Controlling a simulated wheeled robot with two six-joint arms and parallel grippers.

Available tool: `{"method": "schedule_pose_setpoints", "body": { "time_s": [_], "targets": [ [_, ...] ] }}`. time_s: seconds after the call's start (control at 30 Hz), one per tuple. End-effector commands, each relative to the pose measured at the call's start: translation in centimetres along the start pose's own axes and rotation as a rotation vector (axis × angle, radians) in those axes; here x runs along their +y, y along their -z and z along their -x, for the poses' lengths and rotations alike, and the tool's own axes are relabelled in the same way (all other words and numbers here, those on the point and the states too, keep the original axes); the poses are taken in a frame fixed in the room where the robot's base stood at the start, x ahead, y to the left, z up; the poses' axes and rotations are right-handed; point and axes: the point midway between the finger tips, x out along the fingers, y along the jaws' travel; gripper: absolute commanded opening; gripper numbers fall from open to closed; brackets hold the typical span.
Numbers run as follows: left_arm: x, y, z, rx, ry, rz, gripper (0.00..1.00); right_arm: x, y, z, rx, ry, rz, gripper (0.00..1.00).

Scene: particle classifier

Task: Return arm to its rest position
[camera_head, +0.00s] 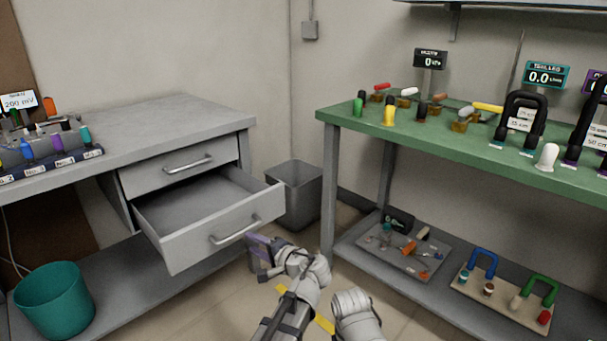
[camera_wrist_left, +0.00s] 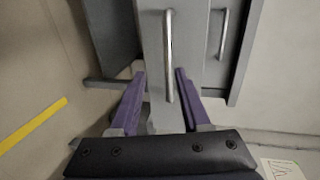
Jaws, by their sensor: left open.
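My left gripper (camera_head: 262,250) is low in the middle of the head view, just right of the open lower drawer (camera_head: 196,240). Its purple fingers are apart, with nothing held. In the left wrist view my left gripper (camera_wrist_left: 159,72) faces the drawer front. A metal drawer handle (camera_wrist_left: 168,45) lies in line with the gap between the fingers. I cannot tell how far it is from them. The drawer handle (camera_head: 236,230) also shows in the head view, beside the gripper. The upper drawer (camera_head: 180,168) is shut. My right gripper is out of view.
A grey bin (camera_head: 298,190) stands between the grey workbench (camera_head: 170,112) and the green bench (camera_head: 345,118). The green bench holds weights and displays, with trays on its lower shelf (camera_head: 430,285). A teal bucket (camera_head: 55,300) stands at lower left. Some floor is clear.

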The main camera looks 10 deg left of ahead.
Motion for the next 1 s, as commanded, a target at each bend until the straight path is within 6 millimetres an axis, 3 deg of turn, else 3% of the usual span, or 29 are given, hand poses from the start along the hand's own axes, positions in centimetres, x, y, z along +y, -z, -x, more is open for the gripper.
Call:
{"method": "schedule_pose_setpoints", "body": {
  "time_s": [0.07,0.23,0.33,0.5,0.9,1.0],
  "targets": [
    [1.8,-1.9,-0.7,-0.038,-0.091,0.044,0.47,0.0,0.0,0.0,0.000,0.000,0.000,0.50],
    [8.6,-6.8,-1.0,-0.163,-0.431,0.209,0.47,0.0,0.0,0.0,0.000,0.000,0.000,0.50],
    [12.2,-8.7,0.2,-0.230,-0.631,0.301,0.47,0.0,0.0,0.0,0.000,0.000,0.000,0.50],
    [15.8,-10.1,2.7,-0.300,-0.876,0.413,0.47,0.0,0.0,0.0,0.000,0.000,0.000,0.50],
    [19.0,-10.7,8.4,-0.381,-1.266,0.578,0.47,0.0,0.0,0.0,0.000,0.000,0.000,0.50],
    [17.2,-9.9,10.7,-0.360,-1.257,0.512,0.47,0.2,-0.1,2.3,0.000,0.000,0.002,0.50]
  ]
}}
